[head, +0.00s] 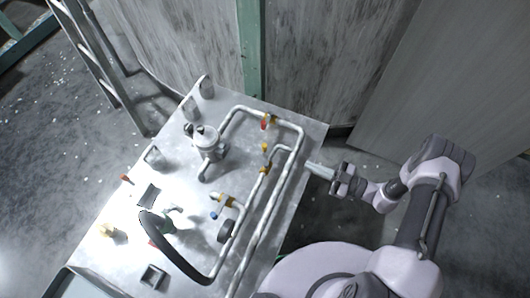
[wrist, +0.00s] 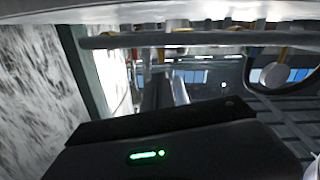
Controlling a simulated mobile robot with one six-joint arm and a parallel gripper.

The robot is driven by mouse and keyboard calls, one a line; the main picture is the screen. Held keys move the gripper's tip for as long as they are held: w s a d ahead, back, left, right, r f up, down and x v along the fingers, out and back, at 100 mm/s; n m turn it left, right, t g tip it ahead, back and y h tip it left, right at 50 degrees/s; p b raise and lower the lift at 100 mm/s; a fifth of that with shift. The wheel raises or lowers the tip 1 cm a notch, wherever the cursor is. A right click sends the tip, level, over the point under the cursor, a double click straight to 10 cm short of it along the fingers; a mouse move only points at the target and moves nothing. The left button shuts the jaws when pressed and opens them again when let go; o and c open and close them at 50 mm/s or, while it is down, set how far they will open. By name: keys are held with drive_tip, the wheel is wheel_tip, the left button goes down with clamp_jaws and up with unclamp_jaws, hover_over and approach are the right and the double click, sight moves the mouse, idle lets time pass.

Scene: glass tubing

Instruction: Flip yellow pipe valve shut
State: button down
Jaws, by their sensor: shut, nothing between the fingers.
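A yellow valve (head: 265,168) sits on the bent pipes on the metal table, with a small yellow piece (head: 265,148) just above it in the head view. Its handle is too small to tell its exact angle. My gripper (head: 310,166) is shut and empty, pointing left at the table's right edge. It is to the right of the yellow valve, apart from it, with a pipe run between them. In the wrist view a horizontal pipe (wrist: 120,41) crosses the top, with yellow bits (wrist: 236,27) partly hidden along it.
A red-handled valve (head: 264,122) is farther up the pipes. A metal canister (head: 206,141) and a black hose (head: 172,256) are on the table (head: 302,124). A wall panel stands behind.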

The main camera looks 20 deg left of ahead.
sight(265, 154)
drive_tip(key=shift+s+m, duration=0.4)
drive_tip(key=shift+m, duration=0.8)
drive_tip(key=a+b, duration=0.1)
drive_tip(key=a, duration=0.3)
drive_tip(key=w+a+b, duration=0.1)
drive_tip(key=a, duration=0.4)
drive_tip(key=a+b, duration=0.1)
drive_tip(key=a, duration=0.3)
drive_tip(key=shift+w+a, duration=0.4)
